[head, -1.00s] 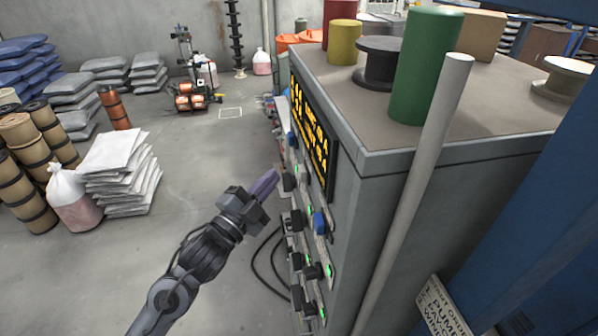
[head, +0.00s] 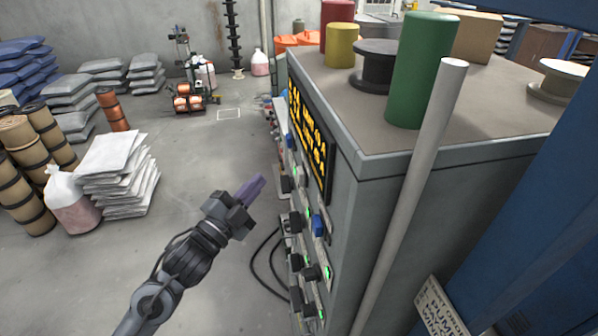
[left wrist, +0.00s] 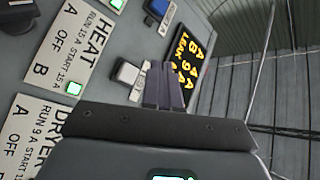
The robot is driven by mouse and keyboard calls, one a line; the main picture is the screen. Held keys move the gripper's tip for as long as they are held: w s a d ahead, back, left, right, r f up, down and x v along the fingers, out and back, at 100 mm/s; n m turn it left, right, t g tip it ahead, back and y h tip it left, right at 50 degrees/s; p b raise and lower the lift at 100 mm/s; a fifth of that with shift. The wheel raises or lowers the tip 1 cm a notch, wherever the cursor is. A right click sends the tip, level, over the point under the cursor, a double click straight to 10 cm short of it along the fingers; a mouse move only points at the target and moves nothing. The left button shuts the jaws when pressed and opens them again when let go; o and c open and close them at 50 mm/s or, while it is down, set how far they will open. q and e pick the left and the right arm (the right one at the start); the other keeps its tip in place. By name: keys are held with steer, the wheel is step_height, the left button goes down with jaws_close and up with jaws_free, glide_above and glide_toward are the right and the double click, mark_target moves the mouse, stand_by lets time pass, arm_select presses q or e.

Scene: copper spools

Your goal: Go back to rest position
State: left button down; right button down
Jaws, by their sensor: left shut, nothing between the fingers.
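My left gripper (head: 254,190) is in the middle of the head view, its purple fingers shut and empty. It hangs in free air just left of the front of a grey control cabinet (head: 345,215) and appears apart from it. In the left wrist view the shut fingers (left wrist: 164,84) point at the cabinet's panel, where a white switch (left wrist: 128,74), a blue switch (left wrist: 156,8) and a lit yellow text display (left wrist: 188,55) show. My right gripper is in neither view.
A green cylinder (head: 422,70), a yellow cylinder (head: 341,45) and a dark spool (head: 377,65) stand on the cabinet. A pale pole (head: 412,200) rises beside it. Black cables (head: 262,265) lie below my gripper. Stacked white bags (head: 118,175) stand left. The floor between is clear.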

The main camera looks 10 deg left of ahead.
arm_select(q)
steer(key=s+d+f+n+g+y+p, duration=0.1)
steer(key=s+f+n+g+p, duration=0.15)
steer(key=s+f, duration=0.4)
steer(key=s+d+f+n+g+y+p, duration=0.1)
steer(key=s+f+n+g+y+p, duration=0.2)
steer(key=f, duration=0.7)
steer(key=s+a+f+n+g+y+p, duration=0.1)
steer(key=s+f+n+g, duration=0.3)
steer(key=s, duration=0.7)
steer(key=s+a+f+n+g+y+p, duration=0.1)
steer(key=s+g, duration=0.5)
steer(key=s, duration=0.6)
step_height(320, 180, down, 4)
steer(key=a+n+y, duration=0.1)
steer(key=a+n, duration=0.1)
steer(key=n, duration=0.1)
steer(key=shift+s+r, duration=0.25)
steer(key=shift+s, duration=0.05)
